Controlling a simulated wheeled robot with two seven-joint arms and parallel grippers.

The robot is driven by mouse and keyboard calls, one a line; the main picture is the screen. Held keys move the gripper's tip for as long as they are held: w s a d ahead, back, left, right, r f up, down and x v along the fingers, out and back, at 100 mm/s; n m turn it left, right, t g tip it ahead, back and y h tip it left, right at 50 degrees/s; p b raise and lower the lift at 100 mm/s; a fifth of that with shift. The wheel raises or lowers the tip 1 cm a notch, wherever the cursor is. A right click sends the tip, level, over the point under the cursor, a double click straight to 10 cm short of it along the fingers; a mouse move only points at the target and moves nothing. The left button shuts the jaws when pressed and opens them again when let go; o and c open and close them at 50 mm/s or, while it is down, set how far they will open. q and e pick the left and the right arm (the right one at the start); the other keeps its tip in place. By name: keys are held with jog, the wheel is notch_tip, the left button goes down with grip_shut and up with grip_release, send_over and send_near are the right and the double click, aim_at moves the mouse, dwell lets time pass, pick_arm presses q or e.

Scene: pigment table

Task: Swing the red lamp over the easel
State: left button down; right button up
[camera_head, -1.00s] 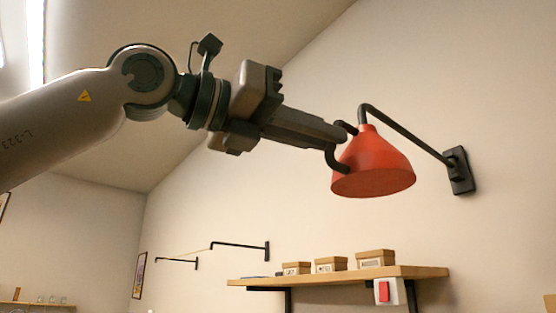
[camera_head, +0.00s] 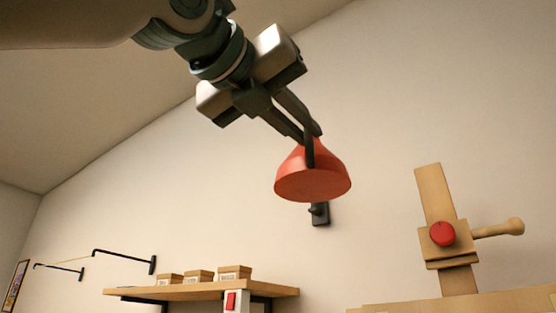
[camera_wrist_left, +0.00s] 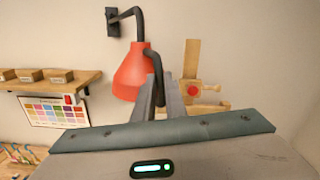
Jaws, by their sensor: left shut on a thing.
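The red lamp (camera_head: 312,182) has a cone shade, open side down, and hangs in the middle of the head view. It also shows in the wrist view (camera_wrist_left: 131,76), on a black arm (camera_wrist_left: 128,14) from a wall bracket (camera_head: 320,214). My left gripper (camera_head: 309,134) is shut on the lamp's black curved handle (camera_wrist_left: 151,62) beside the shade. The easel (camera_head: 436,195), a wooden post with a red knob and a side handle, stands to the right of the lamp. My right gripper is in neither view.
A wooden shelf (camera_head: 200,291) with several small boxes is on the wall at lower left. A red switch (camera_head: 231,301) sits under its right end. Black wall brackets (camera_head: 125,255) are further left. The air between lamp and easel looks clear.

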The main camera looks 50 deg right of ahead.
pick_arm(q)
jog(key=shift+r, duration=0.1)
jog(key=c, duration=1.8)
grip_release()
